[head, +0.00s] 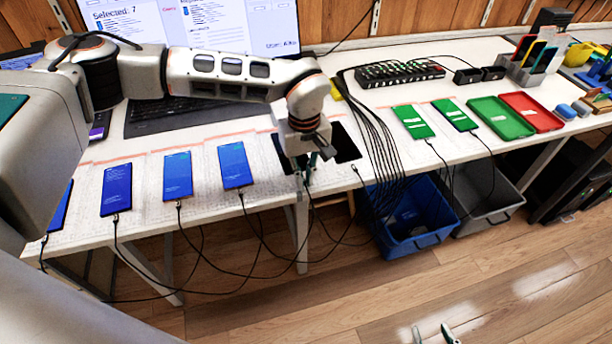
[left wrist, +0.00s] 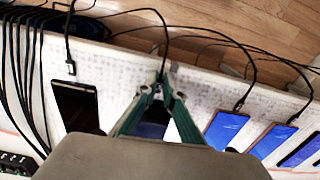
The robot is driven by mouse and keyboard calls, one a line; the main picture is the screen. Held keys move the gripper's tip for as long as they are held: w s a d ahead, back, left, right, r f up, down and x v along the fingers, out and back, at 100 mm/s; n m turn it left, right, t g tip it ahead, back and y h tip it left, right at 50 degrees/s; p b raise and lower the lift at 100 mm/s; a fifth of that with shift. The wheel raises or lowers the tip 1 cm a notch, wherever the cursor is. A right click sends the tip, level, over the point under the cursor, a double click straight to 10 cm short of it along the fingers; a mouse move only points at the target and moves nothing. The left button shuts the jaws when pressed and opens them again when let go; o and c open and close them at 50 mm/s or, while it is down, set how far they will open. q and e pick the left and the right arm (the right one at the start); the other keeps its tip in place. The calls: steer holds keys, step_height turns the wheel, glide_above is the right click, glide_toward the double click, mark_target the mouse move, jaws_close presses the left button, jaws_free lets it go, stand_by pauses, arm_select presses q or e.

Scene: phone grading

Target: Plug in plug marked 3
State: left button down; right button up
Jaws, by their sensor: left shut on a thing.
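My left gripper (head: 311,160) is at the table's front edge, over a phone largely hidden by it. In the left wrist view the gripper (left wrist: 160,88) is shut on a cable's plug (left wrist: 161,77), mostly hidden between the fingertips. A bluish strip of the phone (left wrist: 152,130) shows between the fingers. Whether the plug touches its port is hidden. No number is legible. A dark phone (head: 345,143) lies to the right, with a loose plug (left wrist: 70,68) just off its end. My right gripper's fingertips (head: 434,335) are at the bottom edge, apart and empty.
Several blue-screen phones (head: 178,176) with cables lie to the left; two green-screen phones (head: 412,122) lie to the right. Black cables run from a hub (head: 400,73) over the front edge. A blue bin (head: 405,225) and a grey bin (head: 490,205) stand below.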

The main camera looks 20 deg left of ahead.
arm_select(q)
steer(key=shift+r, duration=0.1)
arm_select(e)
steer(key=shift+r, duration=0.1)
steer(key=shift+s+f, duration=0.25)
steer(key=shift+s, duration=0.05)
arm_select(q)
steer(key=shift+w+a, duration=0.25)
steer(key=shift+w, duration=0.1)
arm_select(e)
steer(key=shift+w+r, duration=0.25)
steer(key=shift+r, duration=0.1)
stand_by(1.0)
arm_select(q)
steer(key=shift+w+a+p, duration=0.1)
steer(key=shift+p, duration=0.55)
arm_select(e)
steer(key=shift+w+r, duration=0.15)
steer(key=shift+r, duration=0.4)
stand_by(1.3)
arm_select(q)
steer(key=c, duration=2.1)
jaws_free()
arm_select(e)
steer(key=shift+w+r, duration=0.1)
steer(key=shift+r, duration=0.05)
